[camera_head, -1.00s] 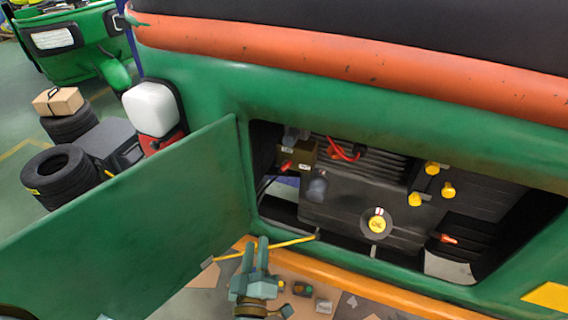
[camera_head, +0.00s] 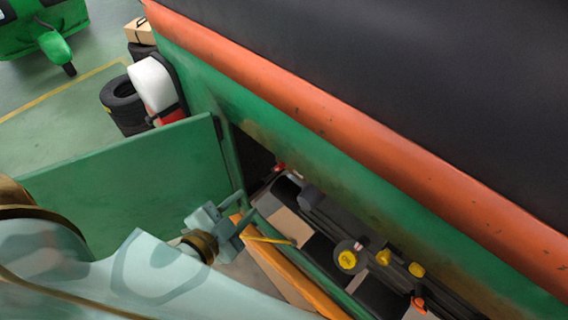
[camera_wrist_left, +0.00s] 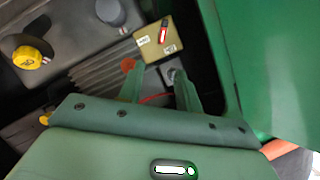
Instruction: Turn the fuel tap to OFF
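The fuel tap shows in the left wrist view as a tan block (camera_wrist_left: 150,46) with small white labels and a red lever (camera_wrist_left: 164,31). In the head view only a small red part (camera_head: 279,167), likely its lever, shows at the far end of the engine bay; the rest is hidden. My left gripper (camera_head: 243,221) is in front of the bay opening, short of the tap. In the left wrist view its fingers (camera_wrist_left: 158,78) are apart with nothing held, pointing toward the block's lower edge. The lever's setting cannot be read. My right gripper is out of view.
The open green door panel (camera_head: 135,180) stands left of my left gripper. A yellow rod (camera_head: 268,239) crosses near the fingers. The green bay frame, orange rail (camera_head: 290,275) and yellow caps (camera_head: 347,260) lie close. The rickshaw's dark upper body overhangs the bay.

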